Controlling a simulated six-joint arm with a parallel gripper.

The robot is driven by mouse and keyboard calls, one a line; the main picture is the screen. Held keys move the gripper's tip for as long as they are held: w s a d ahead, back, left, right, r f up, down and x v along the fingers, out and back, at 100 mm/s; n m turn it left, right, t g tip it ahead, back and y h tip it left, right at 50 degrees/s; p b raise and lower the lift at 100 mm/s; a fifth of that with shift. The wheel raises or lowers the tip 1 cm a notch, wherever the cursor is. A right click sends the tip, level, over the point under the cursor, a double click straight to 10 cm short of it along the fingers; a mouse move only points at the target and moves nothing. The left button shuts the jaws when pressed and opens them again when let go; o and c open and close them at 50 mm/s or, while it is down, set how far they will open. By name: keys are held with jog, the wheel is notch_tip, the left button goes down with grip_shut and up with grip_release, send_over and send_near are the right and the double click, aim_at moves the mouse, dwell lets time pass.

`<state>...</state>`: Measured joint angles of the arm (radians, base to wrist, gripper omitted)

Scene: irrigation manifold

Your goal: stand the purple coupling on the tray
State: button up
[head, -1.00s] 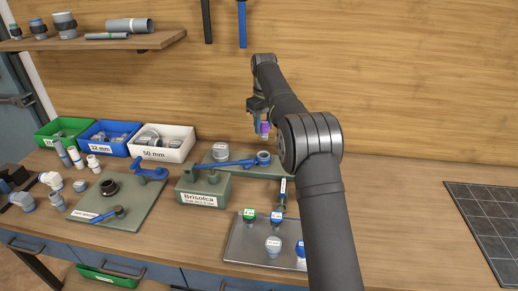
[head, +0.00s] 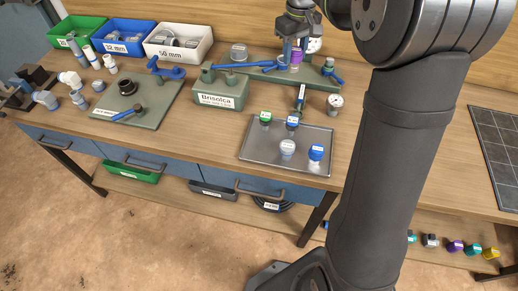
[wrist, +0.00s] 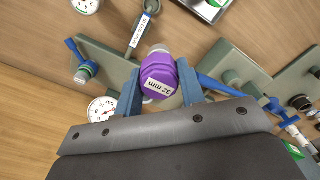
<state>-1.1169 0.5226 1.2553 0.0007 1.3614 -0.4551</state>
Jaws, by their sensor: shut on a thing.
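The purple coupling (wrist: 158,78), labelled 32 mm, is held between the two blue fingers of my gripper (wrist: 160,92) in the wrist view. In the head view the purple coupling (head: 296,57) shows just below my gripper (head: 297,44), over the green plate at the back of the bench. The metal tray (head: 262,153) lies nearer the front edge of the bench, apart from the coupling. It bears a green-topped, a grey and two blue-topped fittings. Its corner also shows at the top of the wrist view (wrist: 205,10).
A green block labelled Brisolca (head: 220,97) stands left of the tray. A labelled tool (head: 300,97) and a gauge (head: 334,104) lie behind the tray. Blue-handled valves sit on the green plate (head: 262,73).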

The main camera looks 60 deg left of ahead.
jog(key=s+d+f, duration=0.2)
jog(key=s+d, duration=0.2)
jog(key=d, duration=0.5)
jog(key=s+d+f, duration=0.2)
jog(key=s+d, duration=0.3)
jog(key=d, duration=0.3)
jog(key=s+a+f, duration=0.3)
jog(key=s+f, duration=0.1)
jog(key=s+a+f, duration=0.3)
jog(key=s+a, duration=0.1)
jog(key=shift+s+a+f, duration=0.15)
jog(key=shift+s+f, duration=0.1)
jog(key=shift+f, duration=2)
jog(key=shift+f, duration=0.15)
jog(key=o, duration=1.1)
notch_tip(320, 180, up, 12)
jog(key=shift+r, duration=0.2)
